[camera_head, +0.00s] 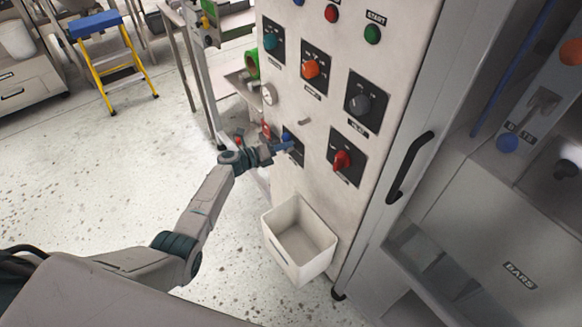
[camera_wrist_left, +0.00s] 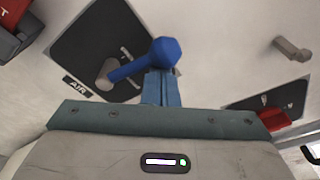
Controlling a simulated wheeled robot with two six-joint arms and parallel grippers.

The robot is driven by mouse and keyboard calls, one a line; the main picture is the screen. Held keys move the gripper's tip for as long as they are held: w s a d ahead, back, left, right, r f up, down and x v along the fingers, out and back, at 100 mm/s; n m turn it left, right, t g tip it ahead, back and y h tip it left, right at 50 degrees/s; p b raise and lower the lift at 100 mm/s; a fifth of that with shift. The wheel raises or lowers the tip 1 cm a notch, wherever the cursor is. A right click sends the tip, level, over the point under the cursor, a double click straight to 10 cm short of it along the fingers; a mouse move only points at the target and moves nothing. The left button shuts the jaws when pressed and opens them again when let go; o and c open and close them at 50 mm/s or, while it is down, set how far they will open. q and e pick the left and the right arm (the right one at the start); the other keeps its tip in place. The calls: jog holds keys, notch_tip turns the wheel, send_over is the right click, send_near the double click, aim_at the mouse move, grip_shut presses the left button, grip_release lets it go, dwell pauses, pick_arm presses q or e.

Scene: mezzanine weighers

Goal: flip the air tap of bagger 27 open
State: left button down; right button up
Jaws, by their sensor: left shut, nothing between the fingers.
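The air tap shows in the left wrist view as a blue lever with a rounded knob end (camera_wrist_left: 165,52), on a grey pivot over a black plate (camera_wrist_left: 90,40) marked AIR (camera_wrist_left: 75,86). The lever slants up to the right from its pivot. My left gripper (camera_wrist_left: 162,86) is shut and empty, its blue fingertips right by the knob end; I cannot tell whether they touch it. In the head view, the left gripper (camera_head: 289,147) is at the lower left plate of the panel and hides much of the tap. My right gripper is not in view. No bagger number is readable.
A red knob (camera_head: 343,160) sits right of the tap, with orange (camera_head: 311,69) and grey (camera_head: 359,104) knobs above. A small peg (camera_head: 304,122) sticks out nearby. A white bin (camera_head: 300,240) hangs below. A cabinet door handle (camera_head: 408,168) is to the right.

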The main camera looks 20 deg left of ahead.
pick_arm(q)
jog(key=shift+w+a+r, duration=0.1)
jog(key=shift+w+a, duration=0.1)
dwell(0.5)
